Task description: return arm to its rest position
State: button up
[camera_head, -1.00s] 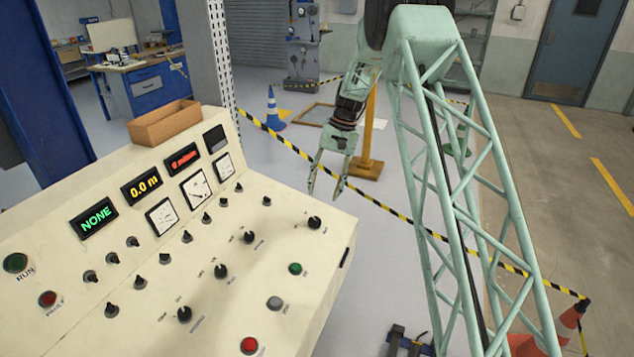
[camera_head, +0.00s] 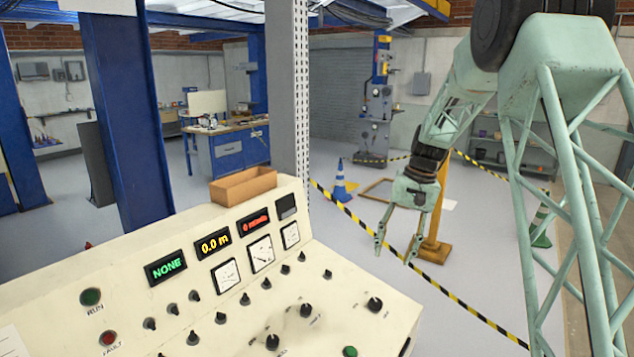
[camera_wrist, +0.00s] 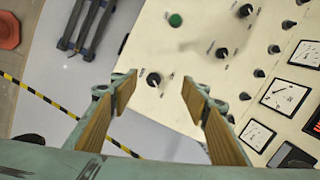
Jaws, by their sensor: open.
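My gripper (camera_head: 396,252) is open and empty, hanging from my pale green arm with its fingers pointing down. It is in the air behind the right end of the cream control panel (camera_head: 215,285) in the head view. In the wrist view my gripper's two fingers (camera_wrist: 158,108) are spread wide, with brown pads. Between and beyond them is the cream panel's surface, with a black knob (camera_wrist: 153,79) and a green button (camera_wrist: 175,19). Nothing is held. The panel displays read NONE (camera_head: 165,267), 0.0 m (camera_head: 212,244) and a blurred red text (camera_head: 253,222).
A brown open box (camera_head: 243,187) sits on the panel's back edge. Yellow-black tape (camera_head: 360,222) crosses behind the panel. A yellow post (camera_head: 437,215), a blue cone (camera_head: 340,183) and a workbench (camera_head: 233,148) stand farther back. The floor between has free room.

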jog(key=s+a+r+n+t+b, duration=0.1)
jog(key=s+r, duration=0.5)
jog(key=s, duration=0.3)
jog(key=s+a+r+h+b, duration=0.1)
jog(key=s+r, duration=0.5)
jog(key=s, duration=0.3)
jog(key=s+a+r+n+t+b, duration=0.1)
jog(key=s+r, duration=0.5)
jog(key=s, duration=0.3)
jog(key=s+f+n+t+h+b, duration=0.1)
jog(key=s+f+t+b, duration=0.1)
jog(key=s, duration=2.7)
jog(key=shift+s+d+f, duration=0.25)
jog(key=shift+d+f, duration=0.05)
jog(key=shift+d, duration=0.15)
jog(key=shift+f, duration=0.1)
jog(key=shift+f+b, duration=2.3)
jog(key=shift+b, duration=0.05)
notch_tip(320, 180, down, 8)
jog(key=b, duration=0.8)
jog(key=shift+f, duration=0.25)
